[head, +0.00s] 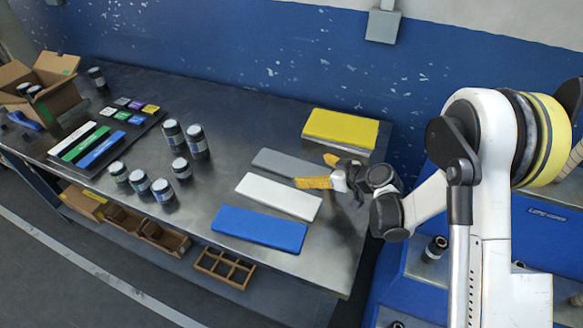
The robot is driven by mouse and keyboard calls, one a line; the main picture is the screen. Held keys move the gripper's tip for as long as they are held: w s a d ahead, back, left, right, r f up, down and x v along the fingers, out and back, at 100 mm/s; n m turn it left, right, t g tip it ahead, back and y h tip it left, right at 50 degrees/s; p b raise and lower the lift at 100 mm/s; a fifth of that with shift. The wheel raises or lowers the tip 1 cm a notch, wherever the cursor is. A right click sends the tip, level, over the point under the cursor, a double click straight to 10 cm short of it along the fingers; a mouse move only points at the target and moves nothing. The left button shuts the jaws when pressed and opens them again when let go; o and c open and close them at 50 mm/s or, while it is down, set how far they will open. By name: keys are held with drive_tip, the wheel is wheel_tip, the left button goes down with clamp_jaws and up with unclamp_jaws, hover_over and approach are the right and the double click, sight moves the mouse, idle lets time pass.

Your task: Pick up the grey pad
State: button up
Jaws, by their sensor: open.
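The grey pad (282,162) lies flat on the metal table, between the yellow pad (341,128) behind it and the white pad (279,195) in front. Its right end is partly hidden by my gripper. My gripper (316,172) comes in from the right, with its yellow fingers pointing left over the right end of the grey pad. Its fingers are apart and nothing shows between them. I cannot tell how high the fingers are above the pad.
A blue pad (260,229) lies nearest the table's front edge. Several dark jars (196,142) stand left of the pads. A black board (112,135) with coloured strips and tiles and an open cardboard box (55,79) are farther left. A blue wall (250,50) runs behind the metal table (240,115).

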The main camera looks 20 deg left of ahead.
sight(292, 165)
drive_tip(key=b+x, duration=0.1)
drive_tip(key=x, duration=0.3)
drive_tip(key=shift+a, duration=0.1)
drive_tip(key=b+x, duration=0.2)
drive_tip(key=x, duration=0.3)
drive_tip(key=shift+a+r, duration=0.15)
drive_tip(key=shift+a, duration=0.05)
drive_tip(key=shift+r, duration=0.1)
drive_tip(key=c, duration=0.8)
drive_tip(key=shift+o, duration=0.2)
